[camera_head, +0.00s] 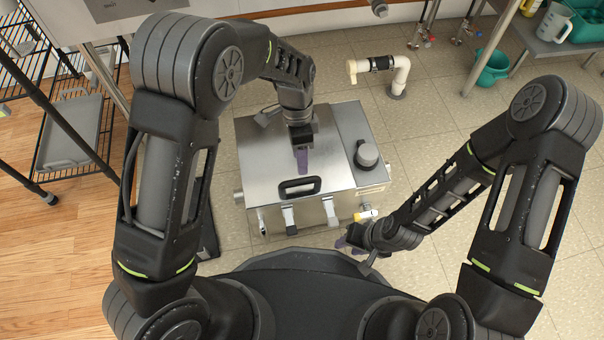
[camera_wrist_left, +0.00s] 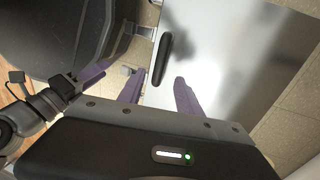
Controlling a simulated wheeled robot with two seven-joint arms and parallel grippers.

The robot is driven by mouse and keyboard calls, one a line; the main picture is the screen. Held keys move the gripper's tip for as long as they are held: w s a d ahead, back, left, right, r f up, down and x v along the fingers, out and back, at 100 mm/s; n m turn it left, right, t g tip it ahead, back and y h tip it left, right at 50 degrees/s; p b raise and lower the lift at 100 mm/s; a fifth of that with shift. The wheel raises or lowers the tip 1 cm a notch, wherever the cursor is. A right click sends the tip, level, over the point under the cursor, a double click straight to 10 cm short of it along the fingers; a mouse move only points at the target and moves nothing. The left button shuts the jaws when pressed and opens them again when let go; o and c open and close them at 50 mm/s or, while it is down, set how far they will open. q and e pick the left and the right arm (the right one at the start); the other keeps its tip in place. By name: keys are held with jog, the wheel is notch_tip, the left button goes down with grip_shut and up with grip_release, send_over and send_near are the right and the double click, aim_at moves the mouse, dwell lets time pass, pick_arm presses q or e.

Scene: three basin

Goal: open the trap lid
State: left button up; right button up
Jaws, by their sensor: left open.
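The trap is a steel box on the floor with a flat metal lid (camera_head: 255,150), which lies shut. A black handle (camera_head: 300,186) is set near the lid's front edge, and it also shows in the left wrist view (camera_wrist_left: 161,59). Two latches (camera_head: 289,217) hang on the front face below the handle. My left gripper (camera_head: 302,160) is above the lid, just behind the handle, with its purple fingers pointing down. In the left wrist view its fingers (camera_wrist_left: 158,95) are apart with nothing between them. My right gripper (camera_head: 350,241) is low, right of the box's front; its finger gap is unclear.
A white pipe (camera_head: 385,68) rises behind. A wire rack (camera_head: 75,130) stands left, and a teal bucket (camera_head: 492,68) stands back right.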

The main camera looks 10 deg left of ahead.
aim_at(302, 179)
pick_arm(q)
jog(key=f+b, duration=0.1)
jog(key=f, duration=0.2)
jog(key=s+f+b, duration=0.1)
jog(key=f, duration=0.3)
jog(key=shift+s+d+f+b, duration=0.1)
jog(key=shift+s+d+b, duration=0.1)
jog(key=shift+b, duration=0.2)
grip_shut()
dwell(1.0)
